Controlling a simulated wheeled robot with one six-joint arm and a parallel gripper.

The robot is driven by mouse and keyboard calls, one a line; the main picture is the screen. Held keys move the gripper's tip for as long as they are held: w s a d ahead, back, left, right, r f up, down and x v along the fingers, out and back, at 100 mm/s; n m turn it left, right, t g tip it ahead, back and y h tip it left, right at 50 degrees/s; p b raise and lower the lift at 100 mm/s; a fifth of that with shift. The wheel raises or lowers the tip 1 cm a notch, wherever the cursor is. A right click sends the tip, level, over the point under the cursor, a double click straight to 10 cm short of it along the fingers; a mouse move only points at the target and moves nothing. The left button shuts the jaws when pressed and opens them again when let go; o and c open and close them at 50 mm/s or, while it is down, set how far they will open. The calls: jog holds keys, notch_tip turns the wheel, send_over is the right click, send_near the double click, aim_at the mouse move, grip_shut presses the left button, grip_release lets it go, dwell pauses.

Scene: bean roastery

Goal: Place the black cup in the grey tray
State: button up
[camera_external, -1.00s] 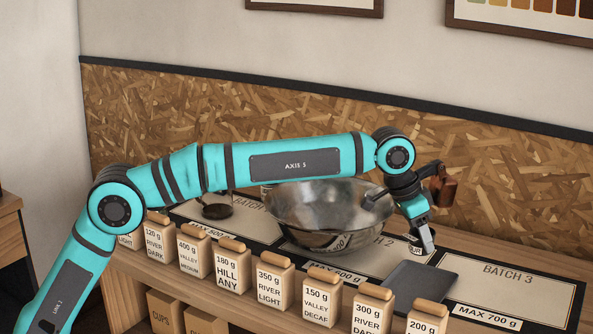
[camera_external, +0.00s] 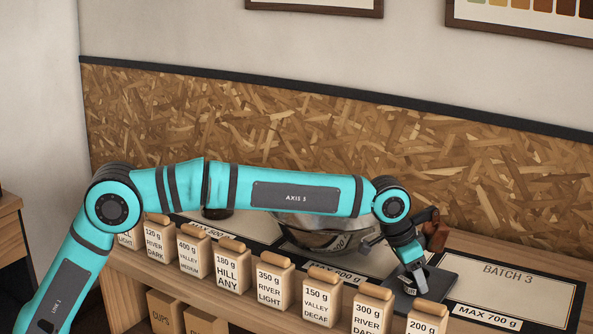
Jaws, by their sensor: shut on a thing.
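My gripper (camera_external: 418,288) points down over the grey tray (camera_external: 447,293), a flat dark slab at the front right of the counter. It is shut on the black cup (camera_external: 407,287), a small dark shape with a pale label. The fingers and the tray's dark surface make the cup hard to make out. I cannot tell whether the cup touches the tray.
A steel bowl (camera_external: 318,238) stands left of my wrist, partly hidden by my arm. Several labelled wooden-topped bags (camera_external: 322,293) line the counter's front edge, close to the tray. The Batch 3 panel (camera_external: 520,285) to the right is clear.

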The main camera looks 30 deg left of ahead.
jog(key=shift+f, duration=0.1)
jog(key=o, duration=1)
jog(key=v, duration=1.2)
